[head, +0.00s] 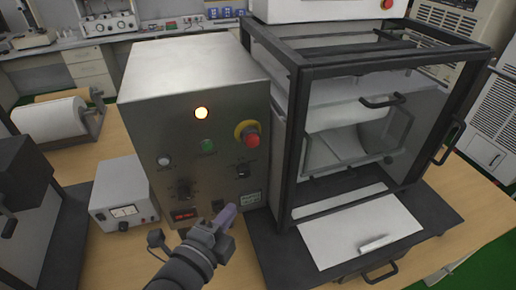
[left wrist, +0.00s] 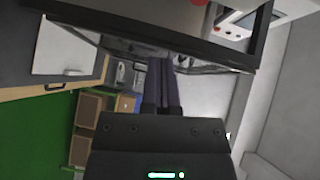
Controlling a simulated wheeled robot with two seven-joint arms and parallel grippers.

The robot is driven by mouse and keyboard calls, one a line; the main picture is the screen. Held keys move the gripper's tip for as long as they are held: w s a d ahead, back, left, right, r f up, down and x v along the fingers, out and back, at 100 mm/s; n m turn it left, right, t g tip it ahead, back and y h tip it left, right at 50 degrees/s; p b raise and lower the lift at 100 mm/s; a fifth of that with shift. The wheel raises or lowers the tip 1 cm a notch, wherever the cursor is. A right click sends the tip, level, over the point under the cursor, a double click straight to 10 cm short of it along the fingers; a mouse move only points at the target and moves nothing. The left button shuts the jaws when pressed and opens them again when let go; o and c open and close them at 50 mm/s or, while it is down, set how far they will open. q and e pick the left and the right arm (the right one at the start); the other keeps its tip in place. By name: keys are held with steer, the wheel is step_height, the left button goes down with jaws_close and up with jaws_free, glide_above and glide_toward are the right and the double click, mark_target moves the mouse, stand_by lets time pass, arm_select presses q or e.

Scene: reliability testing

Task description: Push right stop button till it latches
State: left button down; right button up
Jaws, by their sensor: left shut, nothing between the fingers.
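A red stop button (head: 252,139) on a yellow collar sits on the front of the metal control box (head: 190,110). Another red button (head: 387,4) is farther right, on the white unit above the framed enclosure, at the top edge of the head view. My left gripper (head: 229,214) is in front of the control box's lower right part, below the first red button and apart from it. Its fingers are shut and empty. In the left wrist view the shut fingers (left wrist: 162,72) point up the picture. My right gripper is not in view.
The dark-framed enclosure (head: 296,150) stands right of the control box, with a handled door. A white sheet (head: 355,235) lies on the dark base before it. A small meter box (head: 122,190) and a paper roll (head: 50,120) are at left.

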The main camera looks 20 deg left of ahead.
arm_select(q)
steer(key=r, duration=0.1)
steer(key=r+m, duration=0.1)
steer(key=r+t, duration=0.1)
steer(key=shift+d+r+m+h, duration=0.3)
steer(key=shift+r+h, duration=0.1)
steer(key=shift+w, duration=0.15)
glide_toward(258, 142)
steer(key=w+d, duration=0.3)
steer(key=d, duration=0.1)
steer(key=w+a, duration=0.2)
steer(key=w, duration=0.1)
steer(key=shift+w+a, duration=0.2)
steer(key=shift+a, duration=0.1)
